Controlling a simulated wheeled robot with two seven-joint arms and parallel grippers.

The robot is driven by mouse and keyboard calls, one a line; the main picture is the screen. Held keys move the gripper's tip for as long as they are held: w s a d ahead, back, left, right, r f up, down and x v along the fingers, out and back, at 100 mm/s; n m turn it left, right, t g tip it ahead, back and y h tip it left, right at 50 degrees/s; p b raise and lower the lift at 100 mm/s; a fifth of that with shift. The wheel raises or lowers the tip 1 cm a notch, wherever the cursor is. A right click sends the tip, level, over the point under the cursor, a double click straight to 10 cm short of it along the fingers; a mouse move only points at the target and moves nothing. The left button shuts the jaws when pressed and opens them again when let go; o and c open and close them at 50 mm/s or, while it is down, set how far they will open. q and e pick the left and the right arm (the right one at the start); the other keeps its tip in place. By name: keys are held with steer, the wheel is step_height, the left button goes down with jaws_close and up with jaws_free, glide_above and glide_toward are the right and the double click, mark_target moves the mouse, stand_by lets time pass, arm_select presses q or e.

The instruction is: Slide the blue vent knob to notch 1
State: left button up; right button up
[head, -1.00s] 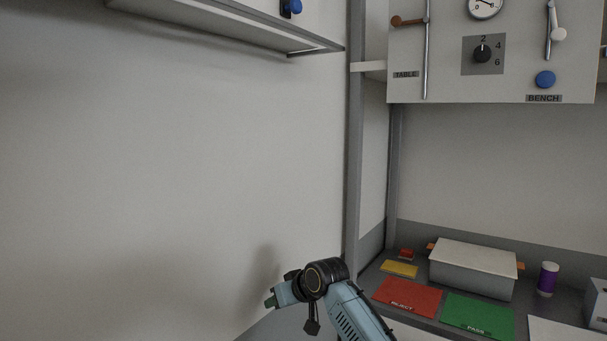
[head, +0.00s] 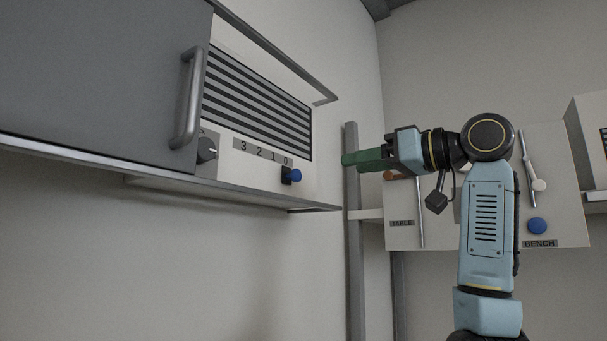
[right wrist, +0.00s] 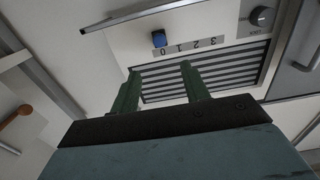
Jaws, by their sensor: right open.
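The blue vent knob (head: 296,175) sits on a black slider block under the "0" end of the number strip (head: 262,152), on the wall unit below the striped vent grille (head: 262,100). The knob also shows in the right wrist view (right wrist: 159,39), beside the 0. My right gripper (head: 346,160) is to the right of the knob in the head view, apart from it, with its green fingers pointing left. In the right wrist view its two fingers (right wrist: 160,70) are spread with nothing between them. My left gripper is not in view.
A grey door (head: 95,75) with a bar handle (head: 187,98) covers the left of the unit. A black dial (head: 206,150) is left of the strip. A thin rail (head: 275,50) juts out above the grille. A grey post (head: 351,240) stands behind my right gripper.

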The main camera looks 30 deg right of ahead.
mark_target(299, 174)
steer(key=p+x, duration=0.4)
steer(key=x, duration=0.9)
steer(key=shift+w+a, duration=0.1)
steer(key=shift+w, duration=0.05)
jaws_close()
